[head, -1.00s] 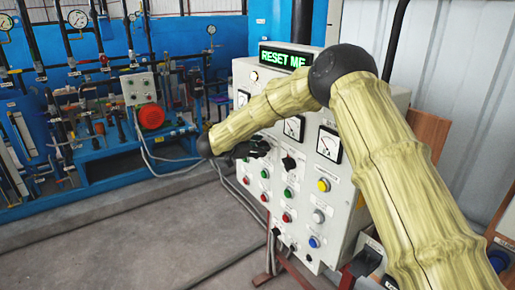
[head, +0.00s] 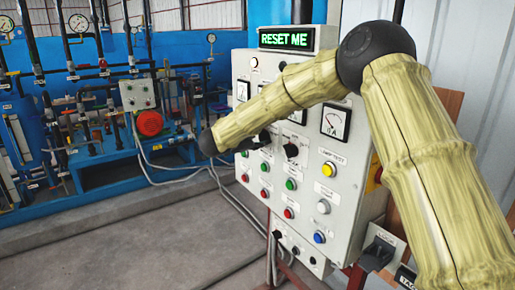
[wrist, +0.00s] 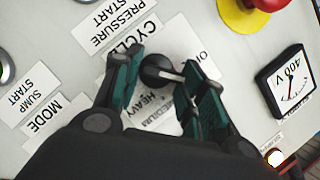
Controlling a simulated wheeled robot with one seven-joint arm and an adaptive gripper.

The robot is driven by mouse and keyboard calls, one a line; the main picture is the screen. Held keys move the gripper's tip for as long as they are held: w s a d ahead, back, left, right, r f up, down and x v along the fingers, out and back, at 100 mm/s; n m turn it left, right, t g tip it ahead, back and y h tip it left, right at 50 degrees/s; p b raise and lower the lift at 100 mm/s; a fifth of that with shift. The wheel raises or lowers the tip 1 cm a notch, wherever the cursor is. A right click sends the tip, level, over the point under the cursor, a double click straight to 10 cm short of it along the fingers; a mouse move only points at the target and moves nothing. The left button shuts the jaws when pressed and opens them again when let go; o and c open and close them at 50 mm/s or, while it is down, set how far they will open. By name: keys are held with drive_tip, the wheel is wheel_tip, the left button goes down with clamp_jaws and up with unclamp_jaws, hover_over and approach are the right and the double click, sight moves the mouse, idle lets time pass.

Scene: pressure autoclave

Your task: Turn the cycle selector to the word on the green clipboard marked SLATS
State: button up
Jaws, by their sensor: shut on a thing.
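The cycle selector (wrist: 157,70) is a round black knob with a pale pointer line, on the light panel in the wrist view. Its pointer lies toward the right of the picture. Around it are the label CYCLE (wrist: 128,45) and the words HEAVY (wrist: 154,101) and MEDIUM (wrist: 158,116); another word is mostly hidden by a finger. My gripper (wrist: 160,75) has its green-padded fingers on both sides of the knob and is shut on it. In the head view my arm mostly hides the gripper and the knob. I see no green clipboard in either view.
The control cabinet (head: 345,190) carries buttons, meters and a lit RESET ME display (head: 286,39). Another black selector (head: 290,150) shows beside my forearm. In the wrist view a red mushroom button (wrist: 262,3) and a 400 V meter (wrist: 288,85) are to the right.

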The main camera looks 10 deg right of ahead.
drive_tip(key=shift+s+f+m+t+b, duration=0.15)
drive_tip(key=shift+f+m+t+b, duration=0.5)
drive_tip(key=shift+b, duration=1.4)
drive_tip(key=shift+r+m+b, duration=0.35)
drive_tip(key=shift+m+b, duration=0.1)
drive_tip(key=shift+b, duration=0.1)
drive_tip(key=o, duration=0.8)
drive_tip(key=shift+o, duration=1)
drive_tip(key=shift+d+r, duration=0.1)
drive_tip(key=shift+r, duration=0.1)
drive_tip(key=v, duration=1.2)
